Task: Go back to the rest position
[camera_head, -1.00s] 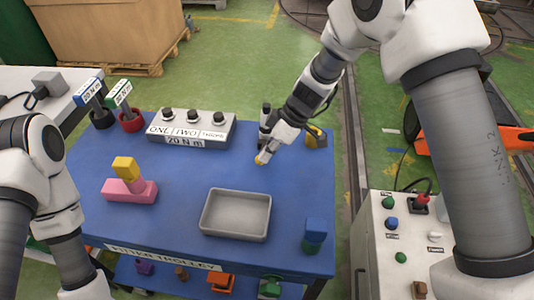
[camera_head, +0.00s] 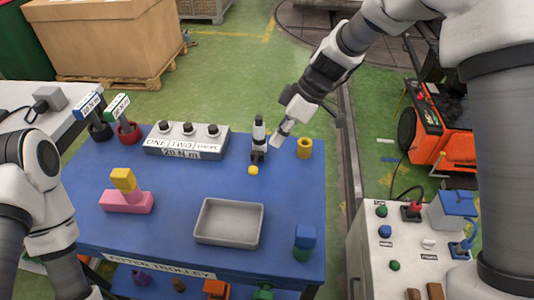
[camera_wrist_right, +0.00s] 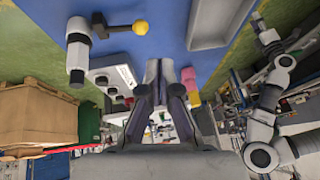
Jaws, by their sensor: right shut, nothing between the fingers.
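My right gripper (camera_head: 281,138) is over the back right of the blue table (camera_head: 180,230), raised above its top. It is shut and empty. In the right wrist view its two fingers (camera_wrist_right: 167,72) lie close together with nothing between them. A black and white device with a yellow ball knob (camera_head: 253,170) stands just left of the gripper; it also shows in the wrist view (camera_wrist_right: 140,27).
On the table are a grey tray (camera_head: 228,241), a pink block (camera_head: 126,203) with a yellow block (camera_head: 123,179), a three-knob box (camera_head: 186,142), a yellow cylinder (camera_head: 304,148) and a blue-green block (camera_head: 305,240). A control cabinet (camera_head: 385,255) stands at the right.

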